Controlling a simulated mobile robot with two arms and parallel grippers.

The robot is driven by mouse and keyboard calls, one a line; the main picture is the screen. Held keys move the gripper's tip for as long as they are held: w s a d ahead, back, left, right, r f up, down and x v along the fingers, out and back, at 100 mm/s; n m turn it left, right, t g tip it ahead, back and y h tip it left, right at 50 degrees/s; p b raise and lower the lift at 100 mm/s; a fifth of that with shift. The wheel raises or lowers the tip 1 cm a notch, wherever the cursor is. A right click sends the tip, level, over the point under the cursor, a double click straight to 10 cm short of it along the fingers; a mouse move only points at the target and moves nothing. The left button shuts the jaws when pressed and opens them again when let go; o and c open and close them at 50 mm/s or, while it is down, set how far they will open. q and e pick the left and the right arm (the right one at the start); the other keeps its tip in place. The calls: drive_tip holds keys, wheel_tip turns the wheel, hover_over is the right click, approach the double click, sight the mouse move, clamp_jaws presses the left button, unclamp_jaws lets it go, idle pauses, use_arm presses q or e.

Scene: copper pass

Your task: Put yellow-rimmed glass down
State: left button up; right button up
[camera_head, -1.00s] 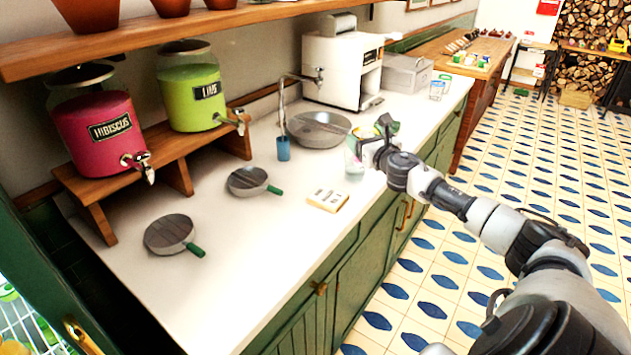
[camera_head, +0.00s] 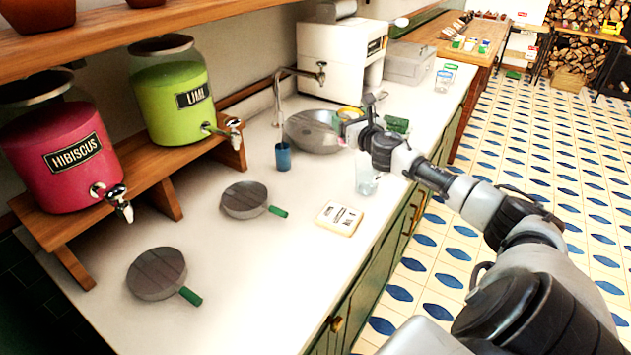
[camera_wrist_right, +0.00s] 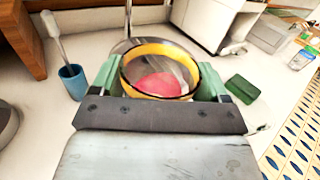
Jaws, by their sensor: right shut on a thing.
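The yellow-rimmed glass (camera_wrist_right: 160,68) is held between the green-padded fingers of my right gripper (camera_wrist_right: 162,82). It looks upright in the right wrist view, with something red-pink inside. In the head view its yellow rim (camera_head: 350,113) shows beside my right gripper (camera_head: 356,128), in front of the round sink. The glass's base is hidden, so I cannot tell whether it touches the counter (camera_head: 310,255). My left gripper is not in view.
A clear glass (camera_head: 366,178) stands near the counter's front edge. A blue cup (camera_head: 283,157), a green block (camera_head: 397,125) and the sink (camera_head: 312,132) are near my right gripper. A card (camera_head: 339,218) and two round lidded pans lie nearer. Open counter surrounds them.

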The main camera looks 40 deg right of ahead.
drive_tip(key=a+f, duration=0.3)
drive_tip(key=s+a+f, duration=0.1)
drive_tip(key=a+f, duration=0.3)
drive_tip(key=s+a+f, duration=0.1)
drive_tip(key=a+f, duration=0.2)
drive_tip(key=a, duration=0.1)
drive_tip(key=shift+s+a+f+p, duration=0.15)
drive_tip(key=shift+s+a+p, duration=0.1)
drive_tip(key=shift+p, duration=0.1)
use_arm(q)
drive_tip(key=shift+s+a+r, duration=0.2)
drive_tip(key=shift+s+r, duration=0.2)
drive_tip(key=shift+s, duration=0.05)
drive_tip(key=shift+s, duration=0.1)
